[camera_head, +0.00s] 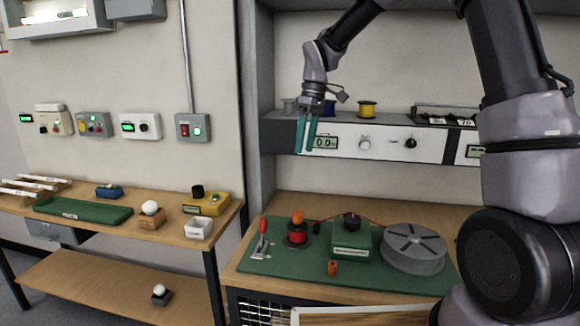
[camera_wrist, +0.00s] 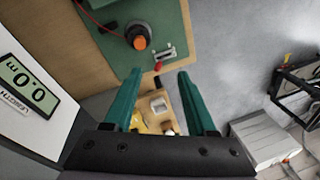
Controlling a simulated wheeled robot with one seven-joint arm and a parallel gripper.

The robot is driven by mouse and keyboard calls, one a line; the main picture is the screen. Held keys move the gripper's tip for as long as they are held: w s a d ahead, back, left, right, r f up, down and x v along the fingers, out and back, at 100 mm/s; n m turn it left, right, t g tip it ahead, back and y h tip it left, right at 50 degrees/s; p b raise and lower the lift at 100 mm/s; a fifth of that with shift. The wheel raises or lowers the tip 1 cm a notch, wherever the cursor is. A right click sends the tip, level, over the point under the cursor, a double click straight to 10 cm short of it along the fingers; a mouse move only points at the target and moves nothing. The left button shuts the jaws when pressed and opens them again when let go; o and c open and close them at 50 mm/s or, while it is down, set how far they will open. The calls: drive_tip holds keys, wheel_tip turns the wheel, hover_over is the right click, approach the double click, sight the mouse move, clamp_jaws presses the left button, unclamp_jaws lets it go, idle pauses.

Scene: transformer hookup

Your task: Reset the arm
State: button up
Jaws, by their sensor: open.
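My gripper (camera_head: 306,132) hangs from my arm in front of the shelf unit, with its two teal fingers pointing down. In the wrist view my gripper (camera_wrist: 159,95) shows its fingers apart with nothing held between them. In the head view the fingers overlap the left part of the white instrument panel (camera_head: 385,143), beside its green display reading 0.0. I cannot tell how far they are from the panel. The green mat (camera_head: 290,262) on the bench lies below my gripper.
On the mat stand a red-and-black post with an orange knob (camera_head: 297,218), a green box (camera_head: 351,240), a grey slotted disc (camera_head: 413,247), a red-handled lever (camera_head: 262,240) and a small orange cylinder (camera_head: 332,268). A side table (camera_head: 120,229) stands left. Spools, including a yellow one (camera_head: 367,109), sit above the panel.

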drive_tip(key=s+d+r+m+t, duration=0.4)
drive_tip(key=s+d+r+m, duration=0.4)
drive_tip(key=s+d+r, duration=0.4)
drive_tip(key=s+d+r+m+t, duration=0.1)
drive_tip(key=s+d+m+t, duration=0.3)
drive_tip(key=s+d+m, duration=0.3)
drive_tip(key=shift+s+d, duration=0.95)
drive_tip(key=shift+s, duration=0.65)
